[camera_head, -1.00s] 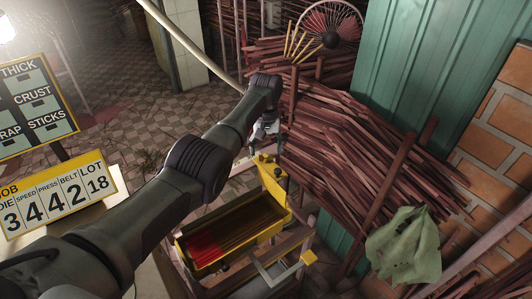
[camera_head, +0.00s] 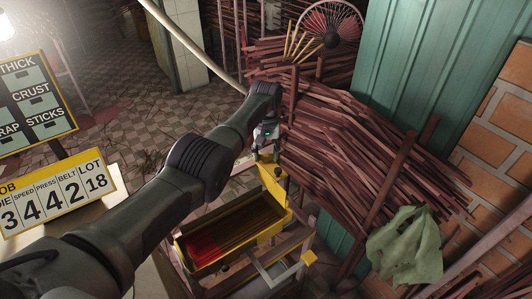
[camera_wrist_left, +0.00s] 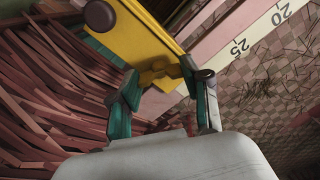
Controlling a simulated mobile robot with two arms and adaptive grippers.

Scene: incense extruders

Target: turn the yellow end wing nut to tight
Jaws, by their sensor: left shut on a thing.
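The yellow end wing nut (camera_wrist_left: 160,76) sits between the teal fingertips of my left gripper (camera_wrist_left: 163,82) in the left wrist view. The gripper is shut on it, with one finger on each side. The nut lies against the lower end of a yellow plate (camera_wrist_left: 142,38). In the head view my left gripper (camera_head: 266,140) points down at the far end of the yellow machine, where the yellow plate (camera_head: 272,182) stands. There the fingers largely hide the nut, and its exact angle is unclear. My right gripper is not in view.
A yellow trough (camera_head: 196,267) with red and brown contents is on the machine's frame. Stacked dark red sticks (camera_head: 350,150) stand close on the right. A green cloth (camera_head: 405,245) hangs at the lower right. A pale scale strip (camera_wrist_left: 238,48) runs beside the plate.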

